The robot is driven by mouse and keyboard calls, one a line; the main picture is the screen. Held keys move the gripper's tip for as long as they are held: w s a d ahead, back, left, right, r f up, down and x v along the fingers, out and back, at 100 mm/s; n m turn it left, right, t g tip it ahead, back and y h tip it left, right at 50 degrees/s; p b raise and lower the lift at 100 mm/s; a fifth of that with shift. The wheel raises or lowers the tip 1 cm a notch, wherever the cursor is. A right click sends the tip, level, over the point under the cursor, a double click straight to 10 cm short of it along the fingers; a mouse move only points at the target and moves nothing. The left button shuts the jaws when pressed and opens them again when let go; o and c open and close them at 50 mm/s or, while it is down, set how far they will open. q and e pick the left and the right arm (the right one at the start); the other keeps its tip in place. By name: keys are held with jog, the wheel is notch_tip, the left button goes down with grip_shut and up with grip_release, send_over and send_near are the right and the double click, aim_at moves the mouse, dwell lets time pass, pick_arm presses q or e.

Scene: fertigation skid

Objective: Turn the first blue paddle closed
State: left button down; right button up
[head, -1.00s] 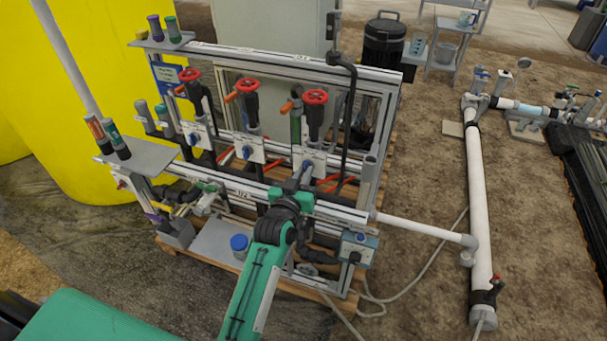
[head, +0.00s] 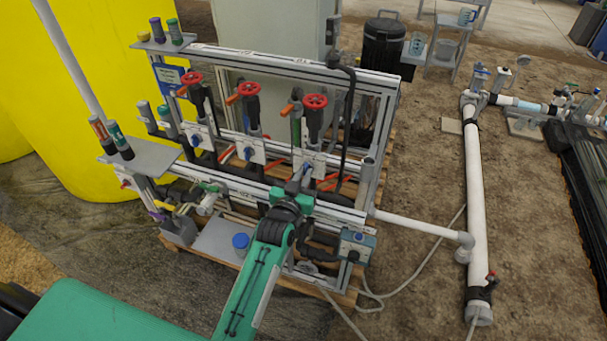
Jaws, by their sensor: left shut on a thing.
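Three blue paddles sit on white plates below red handwheels on the skid frame: a left one (head: 195,139), a middle one (head: 249,153) and a right one (head: 307,169). My left gripper (head: 301,180) reaches up from the bottom over the front rail to the right paddle. It is shut on that paddle, though its fingertips are small and partly hidden by the wrist. The paddle's exact angle is hard to make out. The left and middle paddles stand clear of the gripper. My right gripper is not in view.
Red handwheels (head: 316,101) and orange levers stand above the plates. The aluminium front rail (head: 235,184) runs just under my left wrist. A grey shelf (head: 140,158) with bottles is at the left. A white pipe (head: 415,226) extends right. Yellow tanks (head: 60,110) stand behind.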

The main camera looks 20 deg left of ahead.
pick_arm(q)
jog(key=c, duration=1.5)
grip_release()
jog(key=shift+s, duration=0.1)
jog(key=s, duration=1.3)
jog(key=shift+s+a, duration=0.25)
jog(key=shift+s, duration=0.05)
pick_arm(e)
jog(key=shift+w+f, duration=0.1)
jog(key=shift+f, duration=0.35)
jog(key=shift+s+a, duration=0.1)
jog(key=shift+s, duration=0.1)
